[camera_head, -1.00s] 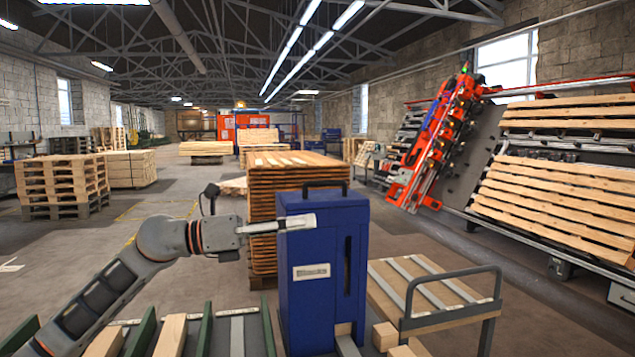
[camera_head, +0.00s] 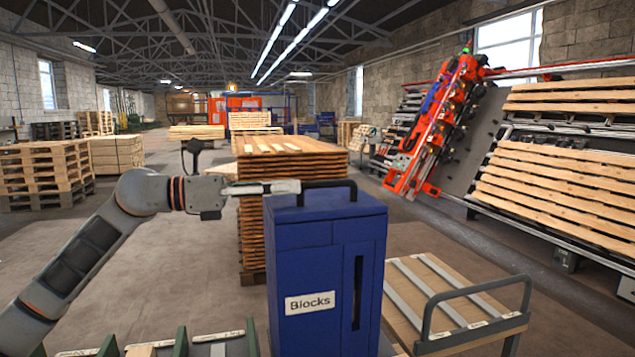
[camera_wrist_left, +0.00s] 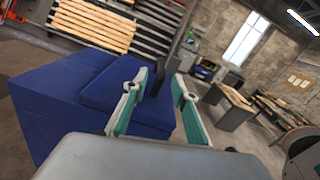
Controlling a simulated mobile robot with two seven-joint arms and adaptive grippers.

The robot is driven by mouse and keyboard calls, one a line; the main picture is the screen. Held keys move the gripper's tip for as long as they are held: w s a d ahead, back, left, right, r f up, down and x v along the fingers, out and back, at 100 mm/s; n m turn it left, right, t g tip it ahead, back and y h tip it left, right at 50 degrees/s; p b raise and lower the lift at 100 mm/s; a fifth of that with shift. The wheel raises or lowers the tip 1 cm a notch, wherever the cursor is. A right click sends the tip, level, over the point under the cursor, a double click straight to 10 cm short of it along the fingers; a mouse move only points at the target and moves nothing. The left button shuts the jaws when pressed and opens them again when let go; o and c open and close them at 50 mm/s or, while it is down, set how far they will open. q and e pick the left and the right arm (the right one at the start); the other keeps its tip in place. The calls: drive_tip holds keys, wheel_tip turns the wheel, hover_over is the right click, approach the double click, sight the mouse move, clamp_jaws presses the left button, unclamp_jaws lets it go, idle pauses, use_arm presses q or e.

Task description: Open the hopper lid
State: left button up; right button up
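The blue hopper (camera_head: 315,262) labelled "Blocks" stands in front of me. Its lid (camera_head: 340,210) is down and has a black bar handle (camera_head: 352,190) on top. The handle also shows in the left wrist view (camera_wrist_left: 157,80). My left gripper (camera_head: 294,187) is level with the handle, at its left end in the head view. In the left wrist view my left gripper (camera_wrist_left: 158,102) is open, its teal-padded fingers apart with the handle in line between them. I cannot tell whether either finger touches it. My right gripper is not in view.
A cart with a grey rail (camera_head: 470,308) stands right of the hopper. A tall stack of wooden pallets (camera_head: 290,146) is behind it. Green-edged racks (camera_head: 182,342) lie at the lower left. The floor (camera_head: 150,275) on the left is clear.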

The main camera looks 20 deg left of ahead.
sight(313, 184)
use_arm(q)
drive_tip(key=p+x, duration=0.1)
drive_tip(key=x, duration=0.5)
drive_tip(key=shift+d+r, duration=0.1)
drive_tip(key=shift+w+d, duration=0.15)
drive_tip(key=shift+d, duration=0.15)
drive_tip(key=shift+w+d, duration=0.15)
clamp_jaws()
